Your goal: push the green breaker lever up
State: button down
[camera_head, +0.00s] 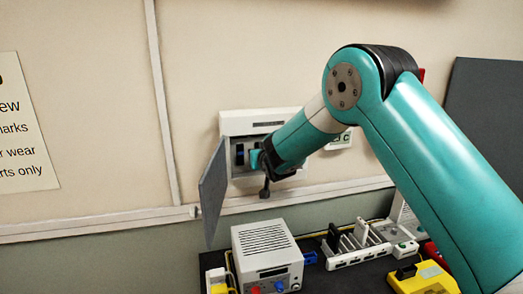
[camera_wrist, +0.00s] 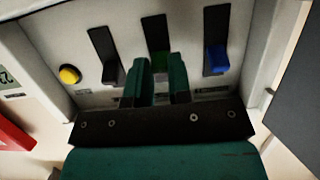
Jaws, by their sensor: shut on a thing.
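The open breaker box (camera_head: 250,122) is on the wall, and my gripper (camera_head: 255,160) reaches into it from the right. In the wrist view, which looks turned over compared with the head view, my gripper (camera_wrist: 159,66) has its two teal fingers on either side of the green breaker lever (camera_wrist: 160,58) in the middle slot. The fingers are shut on this lever, and they partly hide it. My gripper and arm hide the green lever in the head view. A blue lever (camera_wrist: 217,60) and a dark grey lever (camera_wrist: 113,72) sit in the neighbouring slots.
The grey box door (camera_head: 212,190) hangs open on the left in the head view. A yellow button (camera_wrist: 69,74) is beside the grey lever. Below are a white power unit (camera_head: 265,250), a power strip (camera_head: 358,250) and a yellow device (camera_head: 425,280).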

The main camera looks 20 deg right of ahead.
jog(key=shift+w+r+g+p, duration=0.15)
jog(key=shift+r+g+p, duration=0.4)
jog(key=shift+g, duration=0.45)
jog(key=c, duration=1)
grip_release()
jog(key=shift+c, duration=0.2)
jog(key=b+v, duration=0.7)
jog(key=v, duration=1)
jog(key=shift+r, duration=0.15)
